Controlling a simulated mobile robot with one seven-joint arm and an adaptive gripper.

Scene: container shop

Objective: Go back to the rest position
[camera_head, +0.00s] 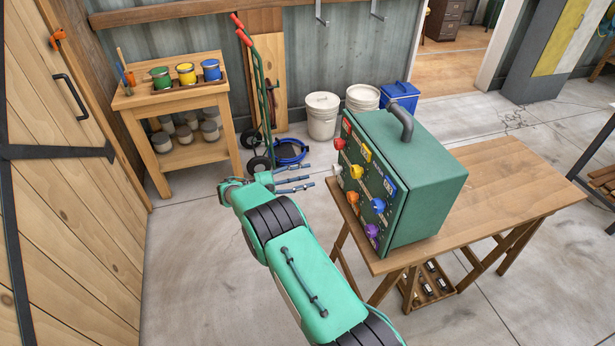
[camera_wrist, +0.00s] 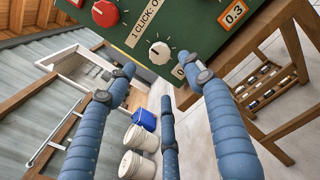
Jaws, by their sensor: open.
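My gripper (camera_head: 296,181) is open and empty, with its three fingers spread and pointing right in the head view. It is in the air to the left of a green control box (camera_head: 428,187) and appears apart from it. The fingers also show in the wrist view (camera_wrist: 165,95), with nothing between them. The box stands on a wooden table and carries red, yellow, white, orange, blue and purple knobs on its front. In the wrist view, a white knob (camera_wrist: 160,50) and a red knob (camera_wrist: 105,13) show on its panel.
The wooden table (camera_head: 520,185) is bare right of the box. A small workbench (camera_head: 190,100) with paint cans stands at the back left. A hand truck (camera_head: 258,90), white buckets (camera_head: 322,117) and a blue bin (camera_head: 400,96) line the back wall. Floor left of the table is clear.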

